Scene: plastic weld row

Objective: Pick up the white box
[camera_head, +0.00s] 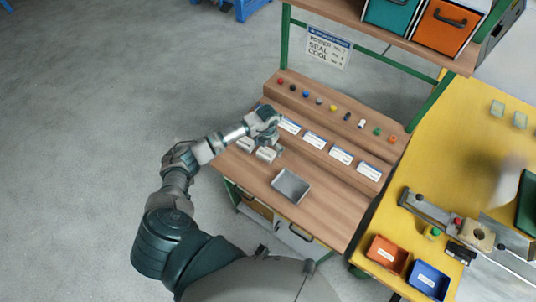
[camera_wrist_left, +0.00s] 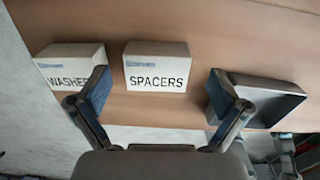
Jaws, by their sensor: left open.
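Two white boxes stand side by side on the wooden bench: one labelled "WASHE…" (camera_wrist_left: 72,66), partly covered by a finger, and one labelled "SPACERS" (camera_wrist_left: 157,67). In the head view they are the left white box (camera_head: 246,144) and the right white box (camera_head: 266,154). My left gripper (camera_head: 272,143) is over the bench, close to the right box. In the wrist view my left gripper (camera_wrist_left: 161,88) is open and empty, with the SPACERS box between its spread fingertips in the picture. Whether a finger touches a box I cannot tell. My right gripper is not in view.
A grey metal tray (camera_head: 290,186) lies right of the boxes; it also shows in the wrist view (camera_wrist_left: 268,102). Labelled cards (camera_head: 341,155) and small coloured parts line the bench shelf behind. A yellow table (camera_head: 450,160) stands at right with an orange bin (camera_head: 387,254) and a blue bin (camera_head: 429,281).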

